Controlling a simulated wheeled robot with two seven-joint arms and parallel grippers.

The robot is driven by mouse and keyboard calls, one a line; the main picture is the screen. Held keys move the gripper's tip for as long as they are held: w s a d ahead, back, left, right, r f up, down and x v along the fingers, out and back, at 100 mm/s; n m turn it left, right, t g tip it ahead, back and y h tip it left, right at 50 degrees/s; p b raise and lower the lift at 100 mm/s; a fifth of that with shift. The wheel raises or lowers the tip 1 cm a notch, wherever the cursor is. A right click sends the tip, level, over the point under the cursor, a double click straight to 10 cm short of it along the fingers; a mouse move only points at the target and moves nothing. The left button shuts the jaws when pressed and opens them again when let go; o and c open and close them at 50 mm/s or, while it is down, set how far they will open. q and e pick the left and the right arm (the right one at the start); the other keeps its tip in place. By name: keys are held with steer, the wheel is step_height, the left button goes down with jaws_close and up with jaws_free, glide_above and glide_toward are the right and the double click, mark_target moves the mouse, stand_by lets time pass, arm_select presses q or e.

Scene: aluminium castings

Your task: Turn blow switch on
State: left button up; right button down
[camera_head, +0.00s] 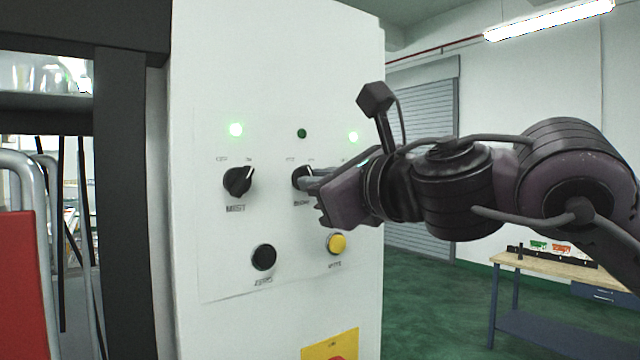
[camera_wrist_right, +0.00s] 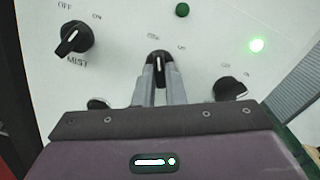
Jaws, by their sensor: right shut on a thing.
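The blow switch (camera_head: 301,178) is a black rotary knob in the middle of the upper row on the white control panel (camera_head: 215,270). In the right wrist view the blow switch (camera_wrist_right: 159,66) sits between the fingertips, its white pointer line roughly upright. My right gripper (camera_head: 308,181) comes in from the right and is shut on the knob; its fingers (camera_wrist_right: 159,80) flank it in the wrist view. The lamp above the blow switch (camera_head: 301,133) is dark green and unlit. The gripper hides part of the knob and its label. My left gripper is not in view.
The mist knob (camera_head: 238,181) is to the left, its lamp (camera_head: 236,129) lit green. Another lit lamp (camera_head: 353,137) is at the right. A black button (camera_head: 263,257) and a yellow button (camera_head: 337,243) sit below. A workbench (camera_head: 550,272) stands at the right.

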steer(key=m+b, duration=0.4)
steer(key=m, duration=0.7)
steer(key=shift+r, duration=0.1)
stand_by(0.5)
steer(key=shift+s, duration=0.1)
steer(key=c, duration=1.5)
jaws_free()
steer(key=shift+d, duration=0.1)
